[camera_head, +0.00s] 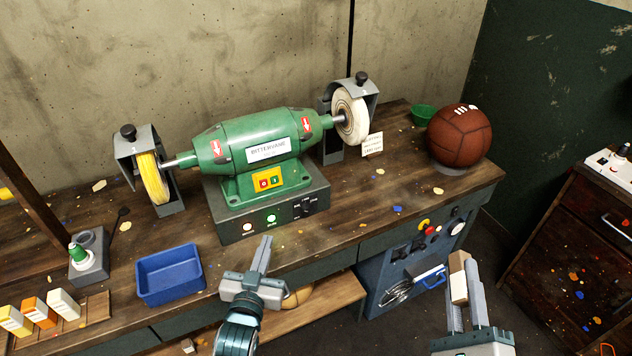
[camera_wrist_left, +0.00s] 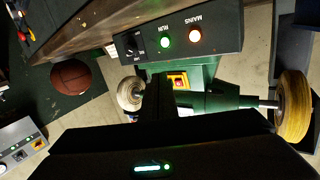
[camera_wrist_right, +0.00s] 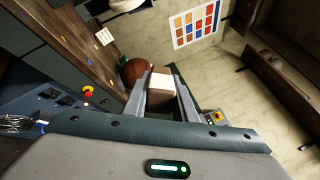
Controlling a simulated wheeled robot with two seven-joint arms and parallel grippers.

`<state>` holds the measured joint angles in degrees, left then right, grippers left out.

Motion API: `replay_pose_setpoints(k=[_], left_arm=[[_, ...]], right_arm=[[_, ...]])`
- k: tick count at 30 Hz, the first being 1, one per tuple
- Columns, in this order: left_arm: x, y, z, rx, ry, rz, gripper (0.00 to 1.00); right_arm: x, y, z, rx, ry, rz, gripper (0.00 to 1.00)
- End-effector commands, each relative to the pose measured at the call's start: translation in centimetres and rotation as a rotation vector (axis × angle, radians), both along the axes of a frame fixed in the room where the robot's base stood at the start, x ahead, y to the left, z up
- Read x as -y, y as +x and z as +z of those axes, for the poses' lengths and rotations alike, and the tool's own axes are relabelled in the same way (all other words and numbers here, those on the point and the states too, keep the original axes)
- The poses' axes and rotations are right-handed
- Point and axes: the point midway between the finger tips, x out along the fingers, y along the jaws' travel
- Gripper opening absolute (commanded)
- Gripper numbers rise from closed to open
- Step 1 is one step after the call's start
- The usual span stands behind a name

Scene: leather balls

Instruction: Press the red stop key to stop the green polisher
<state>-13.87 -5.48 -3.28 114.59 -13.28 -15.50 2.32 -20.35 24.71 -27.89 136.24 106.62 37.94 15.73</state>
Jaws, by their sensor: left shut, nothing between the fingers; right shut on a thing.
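The green polisher (camera_head: 245,145) stands on a grey base box on the workbench, with a yellow wheel (camera_head: 152,179) at left and a white wheel (camera_head: 351,115) at right. The plate also shows in the left wrist view (camera_wrist_left: 178,81). The RUN lamp (camera_wrist_left: 165,42) glows green. My left gripper (camera_head: 265,242) is shut and empty, in front of and below the base box, apart from the key. My right gripper (camera_head: 466,285) is shut on a tan and white block (camera_head: 458,278), right of the bench front.
A blue bin (camera_head: 170,274), small bottles (camera_head: 40,312) and a grey holder (camera_head: 88,262) stand on the bench's left part. A brown leather ball (camera_head: 460,134) and green bowl (camera_head: 424,115) are at right. A blue panel (camera_head: 410,262) is under the bench.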

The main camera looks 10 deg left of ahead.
Motion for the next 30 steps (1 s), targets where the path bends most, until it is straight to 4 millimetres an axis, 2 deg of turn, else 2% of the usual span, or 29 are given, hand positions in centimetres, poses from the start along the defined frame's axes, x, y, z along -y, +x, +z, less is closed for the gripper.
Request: replay_pose_setpoints(k=[3, 6, 12, 17, 30], left_arm=[[0.9, 1.9, 2.9, 0.139, 0.001, -0.005, 0.0], [1.6, 2.8, 5.0, 0.238, 0.005, -0.011, 0.0], [2.6, 3.6, 7.6, 0.363, 0.01, -0.021, 0.0], [2.9, 3.7, 8.2, 0.393, 0.011, -0.025, 0.0], [2.7, 3.9, 8.2, 0.394, 0.011, -0.026, 0.0]], right_arm=[[0.0, 0.0, 0.0, 0.001, 0.0, 0.0, 0.0], [0.0, 0.0, 0.1, 0.001, 0.0, 0.0, 0.0], [0.0, 0.0, 0.1, 0.001, 0.0, 0.0, 0.0], [0.0, 0.0, 0.1, 0.001, 0.0, 0.0, 0.0], [0.0, 0.0, -0.1, 0.001, 0.0, 0.0, 0.0]])
